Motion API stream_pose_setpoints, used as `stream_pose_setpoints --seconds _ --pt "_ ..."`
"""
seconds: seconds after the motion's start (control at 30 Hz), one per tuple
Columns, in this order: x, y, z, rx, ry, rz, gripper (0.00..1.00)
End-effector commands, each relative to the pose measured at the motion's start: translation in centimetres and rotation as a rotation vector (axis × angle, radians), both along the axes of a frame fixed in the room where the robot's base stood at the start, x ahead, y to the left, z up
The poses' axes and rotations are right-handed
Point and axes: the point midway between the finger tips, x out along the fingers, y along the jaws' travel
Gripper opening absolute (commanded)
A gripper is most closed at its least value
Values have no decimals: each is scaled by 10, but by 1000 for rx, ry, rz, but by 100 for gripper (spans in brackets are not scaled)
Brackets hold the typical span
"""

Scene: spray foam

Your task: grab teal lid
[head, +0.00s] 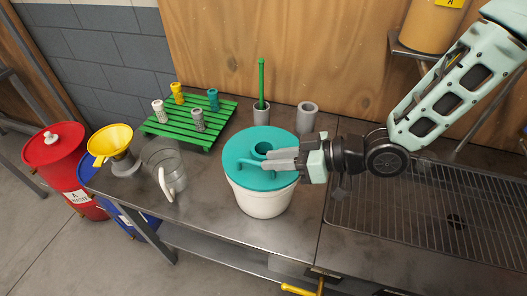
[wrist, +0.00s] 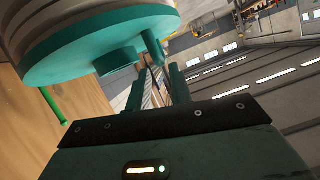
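The teal lid (head: 238,177) is a round disc sitting on a white bucket (head: 263,203) on the metal table. It has a short round collar near its middle and a thin peg. My gripper (head: 268,162) reaches in from the right, its grey fingers low over the lid beside the collar. In the wrist view the lid (wrist: 75,45) fills the upper left, appearing upside down. There my gripper's fingers (wrist: 156,85) stand apart, with the peg near their tips. I cannot tell whether a finger touches the lid.
A glass jug (head: 170,175) and yellow funnel (head: 111,141) stand left of the bucket. A green slatted rack (head: 185,137) holds several small bottles behind. Two grey cups, one (head: 307,115) empty-looking, stand at the back. A wire grate (head: 430,205) lies right.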

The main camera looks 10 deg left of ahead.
Motion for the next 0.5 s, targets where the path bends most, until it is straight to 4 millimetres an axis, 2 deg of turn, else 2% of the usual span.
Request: stream_pose_setpoints --seconds 0.17,0.5 --pt "-1 11 -3 -1 4 1 22" --pt "-1 49 -19 -1 1 0 22"
